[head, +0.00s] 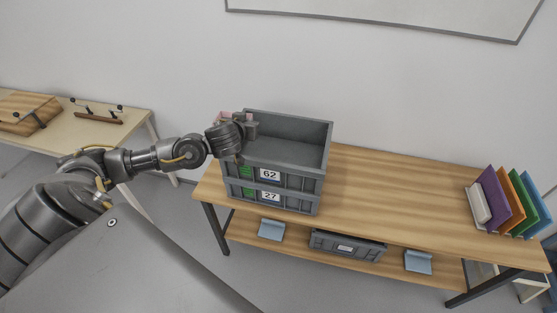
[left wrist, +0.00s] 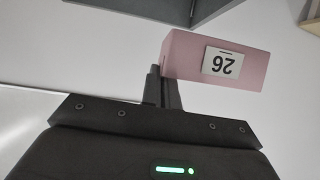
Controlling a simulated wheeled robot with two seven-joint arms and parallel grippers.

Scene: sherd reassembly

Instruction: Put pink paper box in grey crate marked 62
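The pink paper box (left wrist: 190,58) carries a white label reading 26, upside down in the left wrist view. The fingers of my left gripper (left wrist: 164,88) are close together at one end of the box and appear shut on it. In the head view, my left gripper (head: 247,124) is at the upper left of the grey crate marked 62 (head: 283,179), and bits of the pink box (head: 226,116) show around it. The crate is open-topped, and the part of its inside that shows is empty. My right gripper is out of view.
Crate 62 stands on a grey crate marked 27 (head: 291,202) on a wooden table (head: 400,197). Colored folders (head: 508,203) stand at the right end. The lower shelf holds another grey crate (head: 347,247) and blue items (head: 272,230). The tabletop's middle is clear.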

